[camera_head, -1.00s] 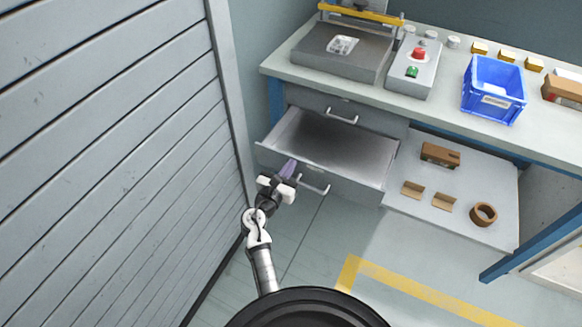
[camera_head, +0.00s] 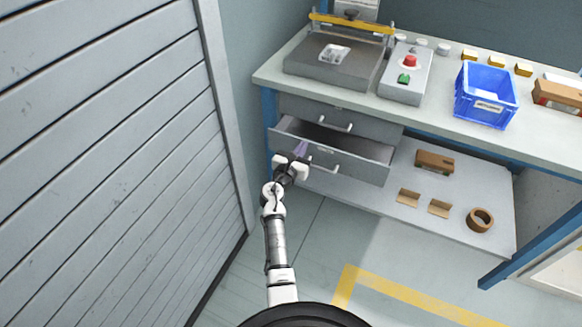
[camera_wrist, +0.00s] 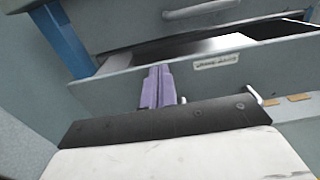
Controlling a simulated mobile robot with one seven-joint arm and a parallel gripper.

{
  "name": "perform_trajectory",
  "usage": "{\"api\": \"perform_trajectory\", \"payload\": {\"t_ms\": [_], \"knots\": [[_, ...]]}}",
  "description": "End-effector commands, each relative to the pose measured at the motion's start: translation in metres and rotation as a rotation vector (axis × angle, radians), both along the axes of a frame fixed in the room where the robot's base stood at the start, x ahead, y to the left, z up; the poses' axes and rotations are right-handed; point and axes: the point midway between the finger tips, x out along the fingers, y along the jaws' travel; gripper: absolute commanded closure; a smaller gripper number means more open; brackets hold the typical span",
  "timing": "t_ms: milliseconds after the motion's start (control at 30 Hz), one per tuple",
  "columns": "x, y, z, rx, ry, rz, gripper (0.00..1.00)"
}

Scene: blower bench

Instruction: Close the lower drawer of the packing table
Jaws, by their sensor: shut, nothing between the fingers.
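The lower drawer (camera_head: 362,168) of the packing table (camera_head: 262,77) is partly pulled out, below a shut upper drawer (camera_head: 365,127). Its front panel (camera_wrist: 115,90) with a small label spans the wrist view, and a dark gap shows behind its top edge. My gripper (camera_head: 300,150) is at the left part of that front, left of the drawer's handle (camera_head: 326,169). Its purple fingers (camera_wrist: 157,84) are together and empty, and they overlap the front panel in the wrist view. Whether the tips touch it is hard to tell.
A slatted wall (camera_head: 110,150) stands close on the left of my arm. A low shelf (camera_head: 450,227) right of the drawer holds a brown box (camera_head: 434,161), cardboard pieces and a tape roll (camera_head: 480,220). A blue crate (camera_head: 486,94) stands on the tabletop. Floor in front is clear.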

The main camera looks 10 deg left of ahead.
Motion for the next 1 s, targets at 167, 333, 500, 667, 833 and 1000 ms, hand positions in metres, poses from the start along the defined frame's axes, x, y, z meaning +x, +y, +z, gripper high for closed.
{"api": "perform_trajectory", "payload": {"t_ms": [167,333,500,667,833,1000], "knots": [[0.045,-0.015,-0.003,0.001,-0.001,-0.002,1.00],[0.072,-0.024,-0.003,0.001,0.000,-0.002,1.00],[0.087,-0.028,-0.002,0.000,0.000,0.000,1.00],[0.092,-0.030,0.001,0.002,-0.002,0.002,1.00],[0.093,-0.030,0.003,0.002,-0.005,0.003,1.00],[0.093,-0.031,0.003,0.001,-0.006,0.003,1.00]]}}
